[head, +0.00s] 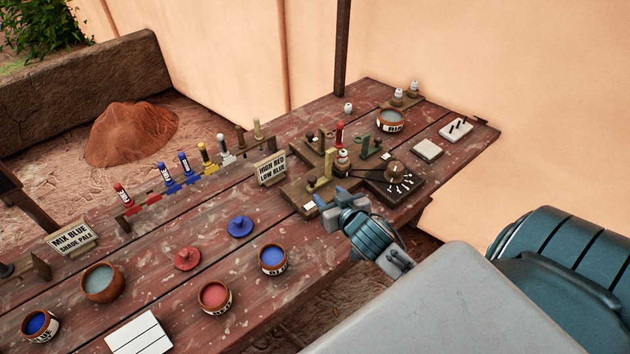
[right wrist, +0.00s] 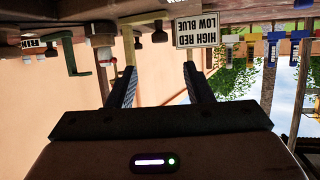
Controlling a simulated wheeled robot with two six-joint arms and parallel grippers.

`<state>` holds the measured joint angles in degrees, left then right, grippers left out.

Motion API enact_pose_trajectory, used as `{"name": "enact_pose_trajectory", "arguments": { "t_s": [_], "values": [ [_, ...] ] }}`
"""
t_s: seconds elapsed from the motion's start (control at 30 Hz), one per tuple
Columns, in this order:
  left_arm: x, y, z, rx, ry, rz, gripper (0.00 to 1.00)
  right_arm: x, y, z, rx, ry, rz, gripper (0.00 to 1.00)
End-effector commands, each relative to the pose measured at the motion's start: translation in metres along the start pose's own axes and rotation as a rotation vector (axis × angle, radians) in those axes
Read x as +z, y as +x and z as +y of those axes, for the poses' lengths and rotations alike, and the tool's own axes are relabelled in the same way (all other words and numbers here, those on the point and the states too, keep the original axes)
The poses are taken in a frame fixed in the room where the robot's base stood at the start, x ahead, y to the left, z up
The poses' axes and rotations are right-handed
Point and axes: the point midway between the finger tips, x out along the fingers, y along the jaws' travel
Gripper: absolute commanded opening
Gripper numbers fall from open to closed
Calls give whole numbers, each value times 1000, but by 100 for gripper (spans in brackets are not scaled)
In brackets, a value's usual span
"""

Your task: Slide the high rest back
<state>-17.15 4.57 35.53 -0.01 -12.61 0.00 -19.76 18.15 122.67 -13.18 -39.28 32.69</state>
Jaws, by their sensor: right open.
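A dark wooden stand (head: 297,196) on the table carries several upright pieces. Among them are a yellow post (head: 327,165), a red post (head: 339,134) and a green bracket (head: 364,145). I cannot tell which one is the high rest. My right gripper (head: 336,207) is open at the stand's near edge, just in front of the yellow post. In the right wrist view, which is upside down, the fingers (right wrist: 160,85) are apart with nothing between them. The green bracket (right wrist: 80,58) shows beyond them. My left gripper is out of view.
A sign reading HIGH RED LOW BLUE (head: 271,168) stands left of the stand. A dial (head: 394,175) sits at its right. Bowls, red (head: 188,258) and blue (head: 240,226) lids and a rack of coloured tubes (head: 172,183) lie further left. A wall closes the back.

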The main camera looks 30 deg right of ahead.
Motion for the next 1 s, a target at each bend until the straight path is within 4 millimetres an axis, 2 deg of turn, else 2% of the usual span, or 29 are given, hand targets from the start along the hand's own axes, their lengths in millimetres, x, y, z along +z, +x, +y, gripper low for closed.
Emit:
{"name": "enact_pose_trajectory", "arguments": {
  "t_s": [0.17,0.4,0.6,0.8,1.0],
  "values": [
    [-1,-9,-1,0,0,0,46,-3,24,0,1,2,0,46],
    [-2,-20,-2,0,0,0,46,-2,69,0,1,2,-2,46],
    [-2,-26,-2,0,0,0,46,-1,94,0,1,0,-2,46],
    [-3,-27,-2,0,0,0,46,0,103,0,0,-1,-1,46],
    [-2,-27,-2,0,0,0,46,1,104,0,0,-1,-2,46]
  ]
}}
